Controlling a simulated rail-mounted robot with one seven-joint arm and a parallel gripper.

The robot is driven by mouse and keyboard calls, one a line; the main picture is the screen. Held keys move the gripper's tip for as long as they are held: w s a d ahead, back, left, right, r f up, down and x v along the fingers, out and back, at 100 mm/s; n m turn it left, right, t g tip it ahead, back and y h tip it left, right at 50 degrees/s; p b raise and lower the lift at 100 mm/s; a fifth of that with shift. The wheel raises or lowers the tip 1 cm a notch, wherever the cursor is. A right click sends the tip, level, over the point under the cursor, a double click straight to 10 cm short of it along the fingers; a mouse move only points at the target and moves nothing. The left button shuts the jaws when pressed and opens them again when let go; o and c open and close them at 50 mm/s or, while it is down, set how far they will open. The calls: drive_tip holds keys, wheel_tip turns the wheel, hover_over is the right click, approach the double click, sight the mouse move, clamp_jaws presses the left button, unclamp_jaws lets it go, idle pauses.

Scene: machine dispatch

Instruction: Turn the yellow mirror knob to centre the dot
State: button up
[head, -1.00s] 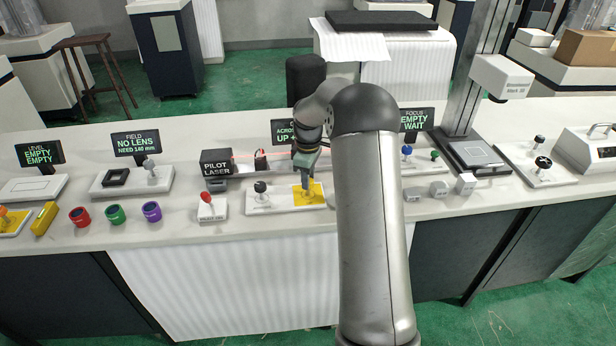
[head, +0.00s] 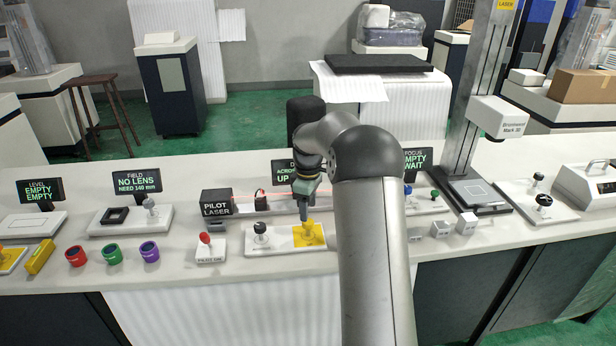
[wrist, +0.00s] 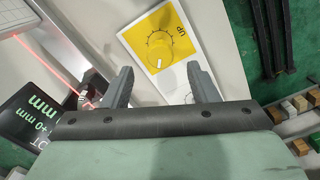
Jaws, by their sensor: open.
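The yellow mirror knob (head: 310,230) stands on a yellow plate at the right end of a white base. In the wrist view the yellow knob (wrist: 159,51) shows from above, within a dial ring marked "UP". My gripper (head: 304,216) hangs just above and left of the knob in the head view. In the wrist view my gripper (wrist: 160,82) has its two fingers apart, with nothing between them. The knob lies beyond the fingertips. A dark screen (head: 288,174) with green text stands behind, partly hidden by my arm. The dot is not visible.
The pilot laser (head: 216,203) sends a red beam behind the knob base. A black knob (head: 260,229) is on the same base, left of the yellow one. A red-topped switch (head: 205,240) stands farther left. White blocks (head: 466,223) lie to the right.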

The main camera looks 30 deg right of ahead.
wheel_tip(320, 180, up, 13)
idle(0.6)
drive_tip(key=s+a+m, duration=0.4)
drive_tip(key=s+a, duration=0.9)
drive_tip(key=s, duration=0.3)
drive_tip(key=s+a+f+m, duration=0.2)
drive_tip(key=s+f, duration=0.2)
drive_tip(key=s, duration=0.5)
drive_tip(key=s+a+f+m, duration=0.2)
drive_tip(key=s+f, duration=0.3)
drive_tip(key=s, duration=0.5)
drive_tip(key=shift+s+a+m, duration=0.15)
drive_tip(key=shift+a+m, duration=0.25)
drive_tip(key=shift+a, duration=0.25)
